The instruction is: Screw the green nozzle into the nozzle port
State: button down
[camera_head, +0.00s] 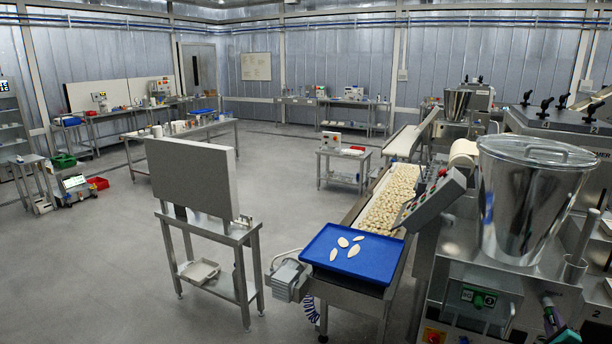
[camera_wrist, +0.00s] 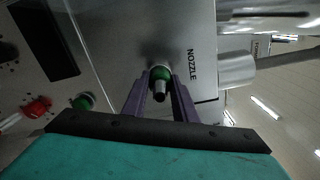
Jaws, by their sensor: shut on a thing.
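In the wrist view the green nozzle (camera_wrist: 161,74), with a dark tip facing the camera, sits between the two purple fingers of my gripper (camera_wrist: 160,84), which are shut on it. It is against or just in front of a grey metal face marked NOZZLE (camera_wrist: 193,65). The nozzle port is mostly hidden behind the nozzle, so how deep it sits cannot be told. In the head view my gripper (camera_head: 546,305) shows at the lower right, beside the front of the filling machine (camera_head: 490,270). The nozzle cannot be made out there.
A steel hopper (camera_head: 530,200) stands on the machine above my gripper. A blue tray (camera_head: 325,248) with several pasta pieces ends the conveyor to the left. In the wrist view a red knob (camera_wrist: 37,107) and a green knob (camera_wrist: 82,101) are at the left.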

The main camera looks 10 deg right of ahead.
jog(key=shift+w, duration=0.1)
jog(key=shift+m, duration=1.4)
jog(key=c, duration=1.4)
grip_release()
jog(key=shift+o, duration=0.2)
jog(key=shift+n, duration=0.3)
jog(key=n+b, duration=0.2)
jog(key=n, duration=0.3)
jog(key=shift+f+b, duration=0.1)
jog(key=shift+b, duration=0.2)
jog(key=n+b, duration=0.2)
jog(key=n, duration=0.3)
jog(key=shift+n, duration=0.4)
